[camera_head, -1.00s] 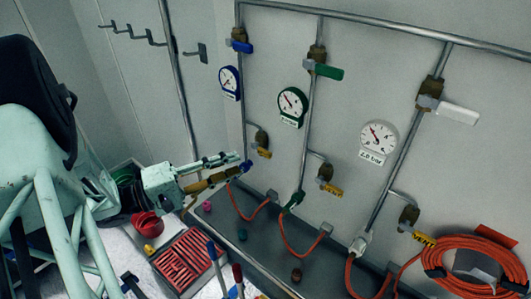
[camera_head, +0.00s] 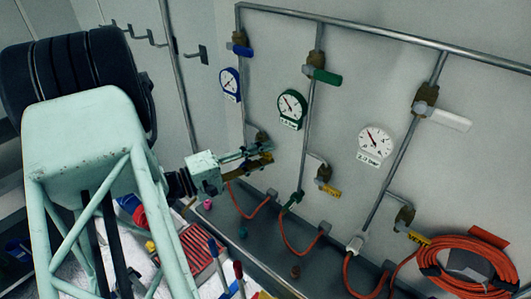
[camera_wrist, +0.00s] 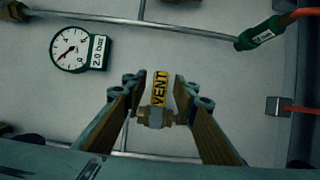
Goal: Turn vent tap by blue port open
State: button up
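The vent tap by the blue port is a brass body with a yellow VENT label (camera_wrist: 160,88). In the wrist view it sits between my gripper's fingertips. Its brass body (camera_wrist: 156,117) shows just below the label. In the head view my gripper (camera_head: 268,152) is at the wall on the blue line, below the blue-rimmed gauge (camera_head: 230,83), and covers most of this tap. In the wrist view my gripper (camera_wrist: 160,95) is open, with one finger on each side of the tap and visible gaps. The blue port is hidden behind my gripper in the head view.
To the right are the green line's vent tap (camera_head: 324,174) and the white line's vent tap (camera_head: 404,218). A green-rimmed gauge (camera_wrist: 72,48) and green connector (camera_wrist: 260,34) show in the wrist view. Orange hoses (camera_head: 295,245) hang below. A red tray (camera_head: 200,248) lies beneath.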

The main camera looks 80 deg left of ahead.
jog(key=shift+w+a, duration=0.1)
jog(key=shift+w, duration=0.15)
jog(key=shift+c, duration=0.7)
grip_shut()
